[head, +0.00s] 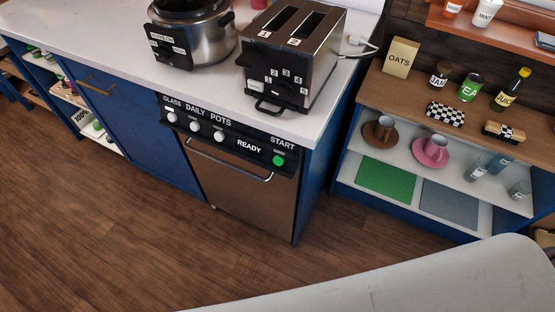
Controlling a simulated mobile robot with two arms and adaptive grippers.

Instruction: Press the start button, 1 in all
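The start button (278,160) is a round green button under the word START. It sits at the right end of the black control panel (232,140) of a built-in dishwasher (232,185). The panel also carries white buttons under GLASS, DAILY and POTS, and a READY label. The dishwasher's steel door is closed, with a bar handle (228,158) across its top. Nothing covers the button. Neither of my grippers shows in the head view.
A toaster (290,60) and a round cooker (190,40) stand on the white counter (110,40) above. Right, open shelves (440,120) hold jars, cups and glasses. The wooden floor (130,240) before the dishwasher is clear. A pale surface (440,285) fills the lower right.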

